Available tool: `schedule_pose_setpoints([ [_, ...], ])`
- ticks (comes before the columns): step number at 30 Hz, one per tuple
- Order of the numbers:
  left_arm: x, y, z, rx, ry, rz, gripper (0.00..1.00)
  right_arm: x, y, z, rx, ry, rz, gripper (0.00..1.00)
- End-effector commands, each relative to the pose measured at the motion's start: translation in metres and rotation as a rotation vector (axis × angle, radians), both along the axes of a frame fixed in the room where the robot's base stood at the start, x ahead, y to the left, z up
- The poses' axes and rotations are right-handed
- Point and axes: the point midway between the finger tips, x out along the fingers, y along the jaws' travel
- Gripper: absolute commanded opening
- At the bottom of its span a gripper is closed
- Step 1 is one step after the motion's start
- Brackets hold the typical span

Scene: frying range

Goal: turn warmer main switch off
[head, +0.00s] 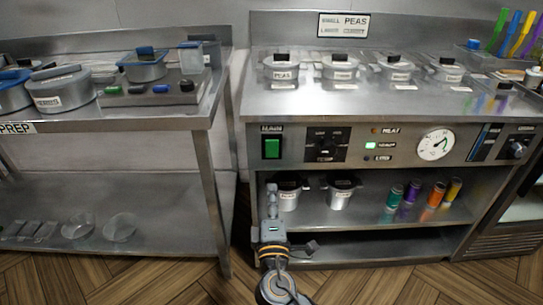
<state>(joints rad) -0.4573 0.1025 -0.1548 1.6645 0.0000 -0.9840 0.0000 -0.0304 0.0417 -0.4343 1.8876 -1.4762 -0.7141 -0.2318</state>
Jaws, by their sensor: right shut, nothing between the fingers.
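The warmer (225,141) has a steel front panel on the right side of the head view. Its main switch (272,148) is a green rectangular rocker at the panel's left end, under a label that reads MAIN. A small green lamp (371,145) on the panel is lit. My right gripper (271,188) points up in front of the lower shelf, a short way below the switch in the picture. It is shut and empty and looks apart from the switch. How far it is from the panel is hard to tell. My left gripper is not in view.
A dial knob (328,145) and round gauge (436,145) sit farther right on the panel. Lidded pots (283,70) stand in the warmer top. Metal pots (341,194) and coloured shakers (394,196) stand on the shelf. A prep table (150,117) is on the left.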

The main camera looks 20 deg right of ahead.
Motion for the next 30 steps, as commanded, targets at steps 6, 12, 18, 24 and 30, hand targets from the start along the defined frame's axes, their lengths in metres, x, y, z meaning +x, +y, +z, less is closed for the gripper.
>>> schedule_pose_setpoints([
  [6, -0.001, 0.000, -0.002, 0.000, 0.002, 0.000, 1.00, 0.006, -0.002, 0.001, 0.001, 0.001, 0.000, 0.00],
  [12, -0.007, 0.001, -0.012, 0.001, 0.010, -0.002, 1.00, 0.037, -0.011, 0.007, 0.000, 0.000, -0.001, 0.00],
  [18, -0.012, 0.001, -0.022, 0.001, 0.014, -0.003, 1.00, 0.079, -0.023, 0.014, 0.000, 0.000, -0.001, 0.00],
  [24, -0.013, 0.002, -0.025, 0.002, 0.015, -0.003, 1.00, 0.113, -0.033, 0.018, -0.001, 0.001, -0.001, 0.00],
  [30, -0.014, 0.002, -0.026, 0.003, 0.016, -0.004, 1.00, 0.130, -0.037, 0.020, 0.001, 0.002, 0.001, 0.00],
])
